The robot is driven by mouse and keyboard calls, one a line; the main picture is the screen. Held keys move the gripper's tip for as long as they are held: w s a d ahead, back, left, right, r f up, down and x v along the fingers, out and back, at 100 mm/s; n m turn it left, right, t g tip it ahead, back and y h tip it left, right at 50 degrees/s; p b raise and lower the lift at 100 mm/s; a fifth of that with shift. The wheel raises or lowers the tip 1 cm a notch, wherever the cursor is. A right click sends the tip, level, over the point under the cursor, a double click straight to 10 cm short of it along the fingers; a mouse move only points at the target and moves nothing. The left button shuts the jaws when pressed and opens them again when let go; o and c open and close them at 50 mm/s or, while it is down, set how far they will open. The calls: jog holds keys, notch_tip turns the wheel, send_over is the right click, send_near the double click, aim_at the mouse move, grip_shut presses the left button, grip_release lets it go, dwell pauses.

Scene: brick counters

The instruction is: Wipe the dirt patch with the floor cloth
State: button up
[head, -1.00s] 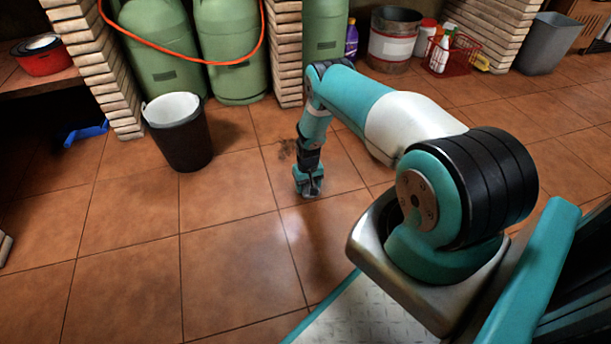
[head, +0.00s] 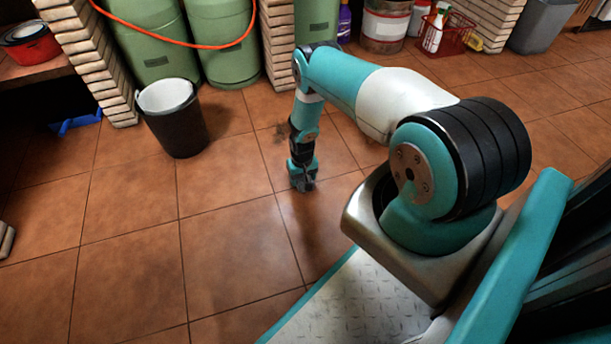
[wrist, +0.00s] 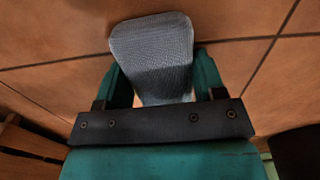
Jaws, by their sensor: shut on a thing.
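The floor cloth (wrist: 152,45) is a grey-blue, finely woven pad in the wrist view. My gripper (wrist: 155,78) is shut on it, with one teal finger on each side. In the head view my gripper (head: 303,180) points down, low over the terracotta floor, and the cloth is hard to make out there. The dirt patch (head: 281,130) is a faint dark smudge on the tiles, just behind and left of my forearm and partly hidden by it. The gripper is on the near side of the patch. I cannot tell whether the cloth touches the floor.
A black bucket (head: 176,120) with a white inside stands left of the arm. Green gas cylinders (head: 224,50) with an orange hose stand behind, between brick pillars (head: 279,45). The floor at front left is clear.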

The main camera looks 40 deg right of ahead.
jog(key=shift+w+a+f, duration=0.1)
jog(key=shift+w+a, duration=0.15)
jog(key=shift+a, duration=0.25)
jog(key=shift+w+d+f+b, duration=0.25)
jog(key=shift+w+b, duration=0.25)
jog(key=shift+b, duration=0.25)
jog(key=shift+w+d+b, duration=0.35)
jog(key=shift+w+b, duration=0.35)
jog(key=shift+b, duration=0.1)
jog(key=shift+w+d+r+b, duration=0.25)
jog(key=shift+w+b, duration=0.1)
jog(key=shift+w, duration=0.1)
jog(key=shift+w+d+f+b, duration=0.1)
jog(key=shift+w+d+b, duration=0.1)
jog(key=shift+w+b, duration=0.35)
jog(key=shift+w+d+f+b, duration=0.1)
jog(key=shift+w+d+b, duration=0.2)
jog(key=shift+b, duration=0.35)
jog(key=shift+w+d+r+b, duration=0.15)
jog(key=shift+w+b, duration=0.2)
jog(key=shift+w+d+r+b, duration=0.1)
jog(key=shift+w+b, duration=0.2)
jog(key=shift+w, duration=0.05)
jog(key=shift+w+d+f+b, duration=0.25)
jog(key=shift+w+b, duration=0.25)
jog(key=shift+b, duration=0.3)
jog(key=w+b, duration=0.1)
jog(key=w+d+b, duration=0.1)
jog(key=b, duration=0.1)
jog(key=shift+w, duration=0.1)
